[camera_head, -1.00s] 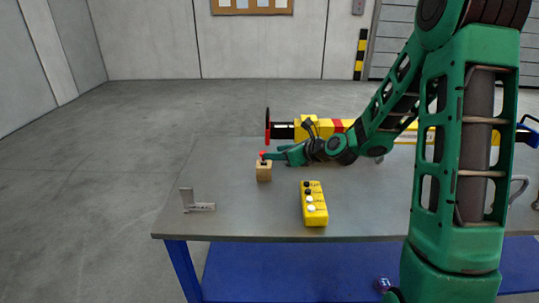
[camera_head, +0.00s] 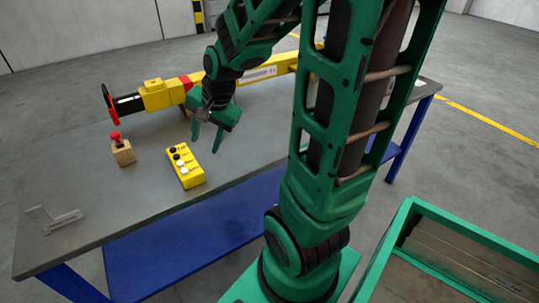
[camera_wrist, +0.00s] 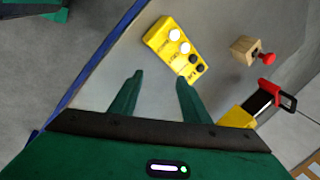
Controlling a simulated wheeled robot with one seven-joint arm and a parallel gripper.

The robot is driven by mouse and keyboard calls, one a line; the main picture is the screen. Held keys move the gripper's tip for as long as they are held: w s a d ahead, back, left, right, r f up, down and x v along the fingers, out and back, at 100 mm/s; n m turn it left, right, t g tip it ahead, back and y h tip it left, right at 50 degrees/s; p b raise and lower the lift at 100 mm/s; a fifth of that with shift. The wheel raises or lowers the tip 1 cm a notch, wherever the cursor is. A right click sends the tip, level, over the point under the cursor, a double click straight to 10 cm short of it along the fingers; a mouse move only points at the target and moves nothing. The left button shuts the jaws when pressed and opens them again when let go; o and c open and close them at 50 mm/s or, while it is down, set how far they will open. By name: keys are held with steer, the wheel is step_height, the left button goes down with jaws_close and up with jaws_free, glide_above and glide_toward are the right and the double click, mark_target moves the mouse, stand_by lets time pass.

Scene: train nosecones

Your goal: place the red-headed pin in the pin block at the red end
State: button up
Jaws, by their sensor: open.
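The red-headed pin (camera_head: 115,137) stands upright in the wooden pin block (camera_head: 123,154) on the table, near the red-ended side of the yellow bar. Its red head (camera_wrist: 268,58) and the block (camera_wrist: 243,49) also show in the wrist view, at the upper right. How deep the pin sits is too small to tell. My gripper (camera_head: 205,143) is open and empty, with its fingers pointing down. It is to the right of the block and apart from it, above the table behind the yellow button box. Both fingers (camera_wrist: 160,76) show spread in the wrist view.
The yellow button box (camera_head: 185,166) lies in front of the gripper. A grey metal angle (camera_head: 55,220) lies front left. A green-framed bin (camera_head: 460,232) stands at the right.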

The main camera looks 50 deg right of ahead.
steer(key=s+d+r+n+g, duration=0.1)
steer(key=s+n, duration=0.3)
steer(key=s, duration=0.6)
steer(key=s+d+r+n+g, duration=0.2)
steer(key=s+n+g, duration=0.1)
steer(key=s, duration=0.8)
steer(key=shift+r+n, duration=0.15)
steer(key=shift+n, duration=0.25)
steer(key=shift+d, duration=0.1)
steer(key=shift+w+f+g+h, duration=0.25)
steer(key=shift+w+g+h, duration=0.05)
steer(key=shift+w, duration=0.3)
